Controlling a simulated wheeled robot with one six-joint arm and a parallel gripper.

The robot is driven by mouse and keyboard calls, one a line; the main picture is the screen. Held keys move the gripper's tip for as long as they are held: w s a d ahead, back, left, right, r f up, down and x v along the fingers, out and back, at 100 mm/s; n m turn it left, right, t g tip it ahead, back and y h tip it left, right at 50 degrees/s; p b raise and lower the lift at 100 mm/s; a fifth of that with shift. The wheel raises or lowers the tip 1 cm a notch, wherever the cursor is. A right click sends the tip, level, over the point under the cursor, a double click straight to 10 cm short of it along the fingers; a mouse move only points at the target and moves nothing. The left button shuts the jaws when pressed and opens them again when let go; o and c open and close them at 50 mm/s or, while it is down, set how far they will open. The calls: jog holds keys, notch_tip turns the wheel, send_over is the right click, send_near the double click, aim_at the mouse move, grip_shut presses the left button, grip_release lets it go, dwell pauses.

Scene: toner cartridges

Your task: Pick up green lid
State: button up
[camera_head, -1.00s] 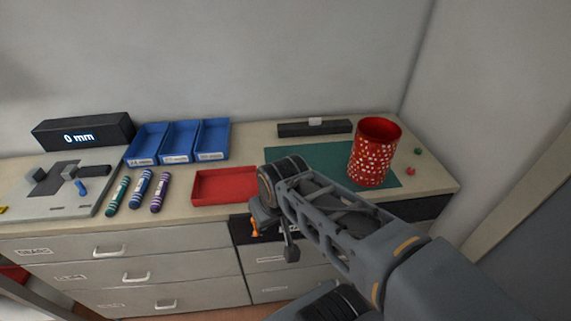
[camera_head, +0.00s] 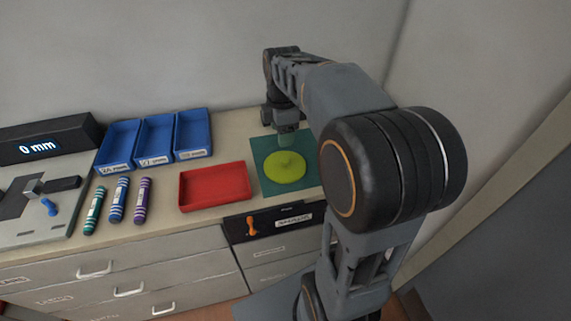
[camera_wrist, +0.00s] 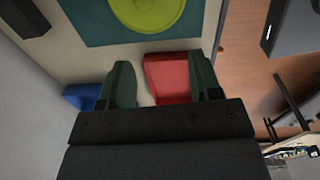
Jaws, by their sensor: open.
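The green lid (camera_head: 284,167) is a yellow-green disc lying flat on the dark green mat (camera_head: 262,187). The lid also shows at the top of the wrist view (camera_wrist: 147,12), partly cut off by the frame edge. My gripper (camera_head: 287,137) is above the mat near the lid's far side in the head view, partly hidden by my own arm. In the wrist view my gripper (camera_wrist: 164,75) is open, its two dark fingers apart with nothing between them. The lid is not between the fingers.
A red tray (camera_head: 214,187) stands left of the mat. Blue bins (camera_head: 156,143) stand farther left, with striped toner cartridges (camera_head: 118,200) in front of them. A black display (camera_head: 48,138) reads 0 mm. My arm hides the counter's right part.

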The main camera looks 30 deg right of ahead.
jog(key=w+d+n, duration=0.2)
jog(key=n, duration=0.2)
send_over(285, 159)
jog(key=shift+g, duration=0.4)
notch_tip(285, 159, down, 8)
jog(key=shift+s+d+r, duration=0.1)
jog(key=shift+d+r, duration=0.05)
jog(key=shift+f+p, duration=0.4)
jog(key=shift+f, duration=2.7)
jog(key=shift+c, duration=0.5)
jog(key=c, duration=0.9)
